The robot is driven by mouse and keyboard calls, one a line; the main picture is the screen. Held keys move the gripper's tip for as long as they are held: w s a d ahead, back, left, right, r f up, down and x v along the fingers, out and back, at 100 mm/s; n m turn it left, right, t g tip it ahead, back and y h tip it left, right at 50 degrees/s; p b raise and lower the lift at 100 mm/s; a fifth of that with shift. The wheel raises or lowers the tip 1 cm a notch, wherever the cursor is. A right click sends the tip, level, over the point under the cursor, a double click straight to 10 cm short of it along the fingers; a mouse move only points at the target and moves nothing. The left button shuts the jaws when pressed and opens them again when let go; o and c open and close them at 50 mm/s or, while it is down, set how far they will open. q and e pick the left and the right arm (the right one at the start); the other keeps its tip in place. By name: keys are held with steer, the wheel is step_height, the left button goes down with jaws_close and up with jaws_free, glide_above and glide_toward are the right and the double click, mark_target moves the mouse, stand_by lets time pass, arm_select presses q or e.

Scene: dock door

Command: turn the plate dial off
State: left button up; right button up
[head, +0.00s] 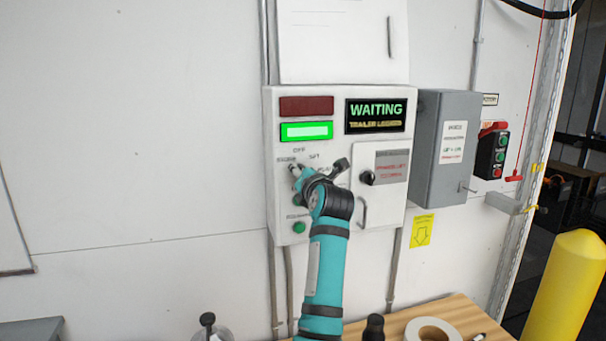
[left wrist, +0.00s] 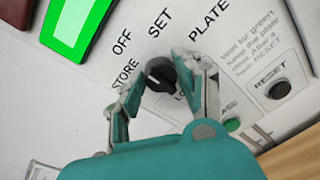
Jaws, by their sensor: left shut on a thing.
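The plate dial (left wrist: 161,74) is a small black knob on the white control panel (head: 284,240). In the left wrist view, the labels OFF, SET, STORE and PLATE show around it, with another partly hidden. My left gripper (left wrist: 166,77) is shut on the dial, one finger on each side. Which label the dial points at I cannot tell. In the head view, my left gripper (head: 301,174) is at the panel's left half, below the OFF and SET labels, and hides the dial. My right gripper is not in view.
The panel has a lit green lamp (head: 306,131), a dark red lamp (head: 306,106), a WAITING display (head: 376,115), a black knob (head: 368,178) and a green button (head: 299,227). A grey box (head: 430,166) juts out at right. A wooden table (head: 458,309) and a yellow post (head: 566,290) stand below.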

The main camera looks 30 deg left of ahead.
arm_select(q)
steer(key=o, duration=1.1)
steer(key=shift+o, duration=0.2)
steer(key=v, duration=0.7)
steer(key=shift+s+d+f, duration=0.1)
steer(key=shift+s, duration=0.05)
